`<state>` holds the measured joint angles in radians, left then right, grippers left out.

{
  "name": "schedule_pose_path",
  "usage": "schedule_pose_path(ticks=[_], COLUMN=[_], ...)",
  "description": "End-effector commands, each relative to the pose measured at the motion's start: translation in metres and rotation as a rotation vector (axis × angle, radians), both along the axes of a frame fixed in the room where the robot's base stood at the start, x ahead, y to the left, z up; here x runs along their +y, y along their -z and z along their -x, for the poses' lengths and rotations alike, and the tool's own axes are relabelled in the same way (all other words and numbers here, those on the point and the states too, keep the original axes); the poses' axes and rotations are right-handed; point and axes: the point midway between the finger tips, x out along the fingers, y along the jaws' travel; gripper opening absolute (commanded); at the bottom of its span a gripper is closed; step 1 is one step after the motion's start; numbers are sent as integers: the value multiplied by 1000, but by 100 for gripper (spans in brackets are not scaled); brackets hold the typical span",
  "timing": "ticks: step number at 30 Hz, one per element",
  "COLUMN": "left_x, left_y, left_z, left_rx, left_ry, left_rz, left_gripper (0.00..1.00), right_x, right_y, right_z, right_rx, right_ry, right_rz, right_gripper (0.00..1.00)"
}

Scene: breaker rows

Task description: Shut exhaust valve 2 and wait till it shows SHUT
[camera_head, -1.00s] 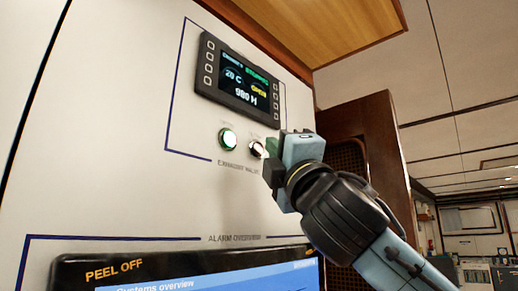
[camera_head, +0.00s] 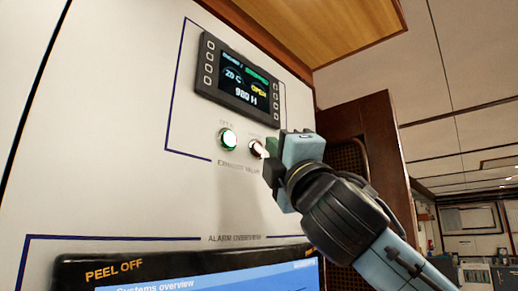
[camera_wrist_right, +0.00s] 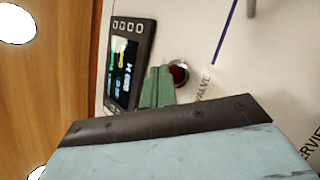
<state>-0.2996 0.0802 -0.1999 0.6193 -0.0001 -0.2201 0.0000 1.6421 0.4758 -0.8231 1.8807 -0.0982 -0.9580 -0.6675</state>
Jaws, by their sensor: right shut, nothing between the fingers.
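The exhaust valve panel has a dark display (camera_head: 238,80) reading STOPPED in green and OPEN in yellow. The display (camera_wrist_right: 130,62) also shows there. My left gripper is not in view.
An alarm overview screen (camera_head: 200,272) sits below the buttons on the same white wall. A wooden overhang (camera_head: 325,25) is above, and a brown wooden partition (camera_head: 385,150) stands to the right behind my arm.

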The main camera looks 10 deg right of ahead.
Motion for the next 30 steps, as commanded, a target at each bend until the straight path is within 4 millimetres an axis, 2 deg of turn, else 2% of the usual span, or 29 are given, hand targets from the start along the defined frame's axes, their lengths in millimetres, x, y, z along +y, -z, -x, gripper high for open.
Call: schedule_pose_path(ticks=[30], left_x=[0], left_y=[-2], left_z=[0], left_rx=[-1], left_ry=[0], left_rz=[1], left_gripper=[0], right_x=[6], right_y=[0], right_z=[-7], right_rx=[0], right_ry=[0], right_rz=[0], right_gripper=[0])
